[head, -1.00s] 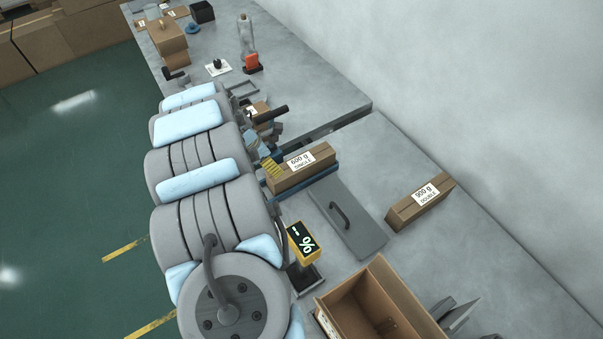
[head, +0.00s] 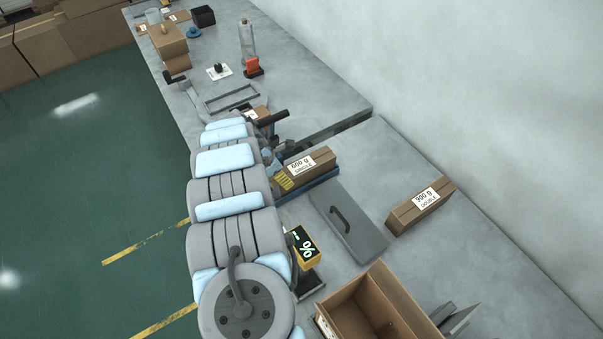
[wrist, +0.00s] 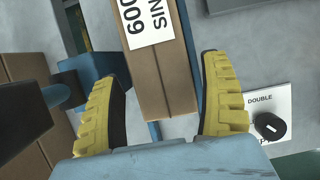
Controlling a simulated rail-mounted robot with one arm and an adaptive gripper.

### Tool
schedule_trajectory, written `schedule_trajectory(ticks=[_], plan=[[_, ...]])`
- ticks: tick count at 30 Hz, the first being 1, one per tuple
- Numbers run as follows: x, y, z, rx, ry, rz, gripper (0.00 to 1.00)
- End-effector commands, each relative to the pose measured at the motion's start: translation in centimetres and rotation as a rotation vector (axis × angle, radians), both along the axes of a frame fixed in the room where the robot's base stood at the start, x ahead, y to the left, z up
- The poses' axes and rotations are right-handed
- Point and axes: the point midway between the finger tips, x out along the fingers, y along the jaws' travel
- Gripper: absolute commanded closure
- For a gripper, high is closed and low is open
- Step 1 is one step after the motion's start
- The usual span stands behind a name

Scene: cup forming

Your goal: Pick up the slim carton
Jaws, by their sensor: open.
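The slim brown carton labelled 600 g SINGLE (head: 322,161) lies on a blue platform (head: 318,182) near the middle of the bench. In the wrist view the carton (wrist: 152,82) stretches between the two yellow fingers of my gripper (wrist: 160,75). My gripper is open and holds nothing. In the head view its yellow fingers (head: 284,180) are at the carton's near left end, and my arm partly hides that end.
A larger carton labelled 900 g DOUBLE (head: 418,209) lies to the right. A grey plate with a handle (head: 362,236) lies between the two. An open box (head: 352,292) and a yellow-framed percent display (head: 304,246) stand in front. A white card with a black knob (wrist: 269,126) shows at the right.

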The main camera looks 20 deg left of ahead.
Motion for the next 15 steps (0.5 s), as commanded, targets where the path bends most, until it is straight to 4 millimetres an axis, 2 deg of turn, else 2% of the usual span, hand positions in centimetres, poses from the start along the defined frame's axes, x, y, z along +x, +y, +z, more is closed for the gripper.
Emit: schedule_trajectory(ticks=[3, 15], plan=[[0.3, -0.2, -1.1, 0.002, 0.000, 0.002, 0.22], [1.1, -1.0, -3.5, -0.002, 0.002, 0.001, 0.22]])
